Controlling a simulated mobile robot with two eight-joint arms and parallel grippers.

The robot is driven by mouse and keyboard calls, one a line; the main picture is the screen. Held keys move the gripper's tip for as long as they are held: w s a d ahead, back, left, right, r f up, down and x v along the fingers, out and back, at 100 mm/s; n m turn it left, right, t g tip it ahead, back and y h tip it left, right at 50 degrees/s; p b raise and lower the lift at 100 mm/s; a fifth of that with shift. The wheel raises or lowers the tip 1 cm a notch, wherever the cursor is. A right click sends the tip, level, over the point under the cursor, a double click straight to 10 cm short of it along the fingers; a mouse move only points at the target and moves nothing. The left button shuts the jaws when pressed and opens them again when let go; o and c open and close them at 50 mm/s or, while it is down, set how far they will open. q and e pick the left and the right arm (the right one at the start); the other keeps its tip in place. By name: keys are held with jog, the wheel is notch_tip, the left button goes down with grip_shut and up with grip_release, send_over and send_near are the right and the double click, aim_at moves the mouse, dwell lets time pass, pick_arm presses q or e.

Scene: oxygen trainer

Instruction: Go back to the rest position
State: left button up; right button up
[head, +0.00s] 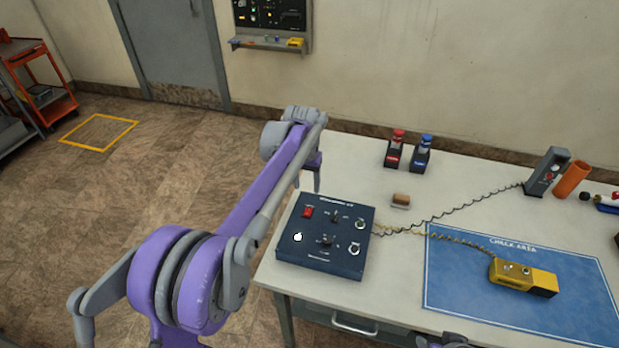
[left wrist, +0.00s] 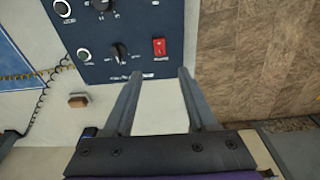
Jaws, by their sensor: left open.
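My left arm reaches in from the left in the head view, and its gripper (head: 317,178) hangs above the far left corner of the dark blue control panel (head: 322,262). In the left wrist view the gripper (left wrist: 158,74) is open, with nothing between its two fingers. The panel (left wrist: 135,66) lies beyond the fingertips, and its red switch (left wrist: 159,46) shows just past them. I see no contact between fingers and panel. A small grey and purple piece of my own body shows at the bottom edge of the head view; its jaws cannot be made out.
The pale table (head: 375,210) also holds a blue check mat (head: 460,285) with a yellow handheld unit (head: 523,278), a small brown block (head: 401,199), red-topped and blue-topped bottles in black holders (head: 408,150), and an orange cylinder (head: 571,179). Coiled cords cross it. Floor left of the table is open.

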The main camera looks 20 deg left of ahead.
pick_arm(q)
jog(key=s+r+t, duration=0.2)
jog(key=s+r, duration=0.1)
jog(key=s, duration=1.4)
jog(key=s+f+t, duration=0.1)
jog(key=s+f, duration=0.2)
jog(key=s, duration=0.5)
jog(key=s+f+t, duration=0.1)
jog(key=s+f, duration=0.3)
jog(key=s, duration=0.3)
jog(key=shift+s+a, duration=0.15)
jog(key=shift+s, duration=0.25)
